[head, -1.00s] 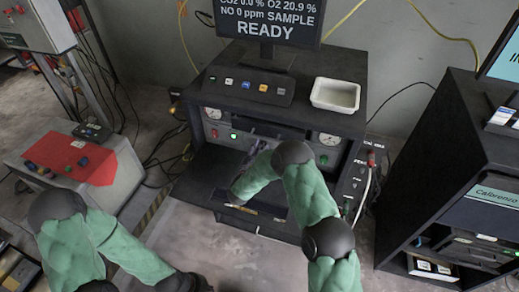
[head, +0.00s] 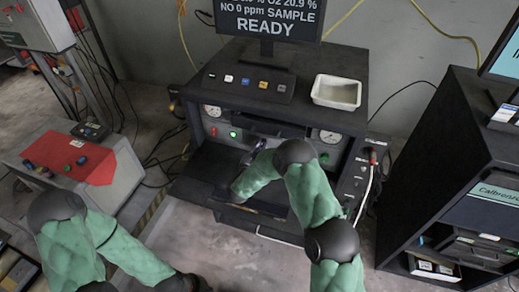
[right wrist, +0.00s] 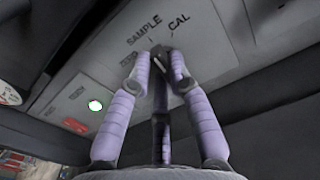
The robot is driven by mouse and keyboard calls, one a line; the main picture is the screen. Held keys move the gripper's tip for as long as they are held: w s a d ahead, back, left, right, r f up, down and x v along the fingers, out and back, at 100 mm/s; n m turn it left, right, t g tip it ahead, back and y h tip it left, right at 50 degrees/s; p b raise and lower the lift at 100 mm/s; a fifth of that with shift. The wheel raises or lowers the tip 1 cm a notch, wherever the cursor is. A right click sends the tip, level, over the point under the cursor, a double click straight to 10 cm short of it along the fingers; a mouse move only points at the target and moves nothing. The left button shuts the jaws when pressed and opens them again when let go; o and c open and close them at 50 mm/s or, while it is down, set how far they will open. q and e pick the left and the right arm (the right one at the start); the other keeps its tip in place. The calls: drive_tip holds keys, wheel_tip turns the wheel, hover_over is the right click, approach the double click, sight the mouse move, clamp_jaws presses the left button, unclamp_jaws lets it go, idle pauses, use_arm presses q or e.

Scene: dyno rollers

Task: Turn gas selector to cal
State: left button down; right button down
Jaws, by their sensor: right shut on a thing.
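The gas selector knob (right wrist: 158,60) is a small dark knob on the grey front panel (right wrist: 100,60), seen in the right wrist view. The labels ZERO, SAMPLE and CAL are printed around it. My right gripper (right wrist: 160,66) has its two purple fingers closed on the knob from both sides. The fingers hide much of the knob, so I cannot tell exactly where it points. In the head view my right gripper (head: 258,145) is at the analyzer's front, mostly hidden by my arm. The monitor (head: 270,18) reads SAMPLE and READY.
A lit green button (right wrist: 95,105) and a red one (right wrist: 76,126) are on the panel beside the knob. A white tray (head: 318,100) and a row of buttons (head: 240,86) are on the cabinet top. A black shelf unit (head: 440,150) stands at the right.

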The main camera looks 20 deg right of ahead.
drive_tip(key=m+b, duration=0.3)
drive_tip(key=b, duration=0.2)
drive_tip(key=m+b, duration=0.4)
drive_tip(key=b, duration=0.1)
drive_tip(key=shift+s+d+f+b, duration=0.1)
drive_tip(key=shift+d+f+b, duration=0.1)
drive_tip(key=shift+b, duration=0.2)
drive_tip(key=shift+r+m+b, duration=0.25)
drive_tip(key=shift+m+b, duration=0.75)
drive_tip(key=shift+b, duration=0.2)
drive_tip(key=c, duration=1.1)
unclamp_jaws()
drive_tip(key=shift+d, duration=0.1)
drive_tip(key=shift+c, duration=0.2)
drive_tip(key=shift+s, duration=0.1)
drive_tip(key=v, duration=1.2)
drive_tip(key=shift+f, duration=0.1)
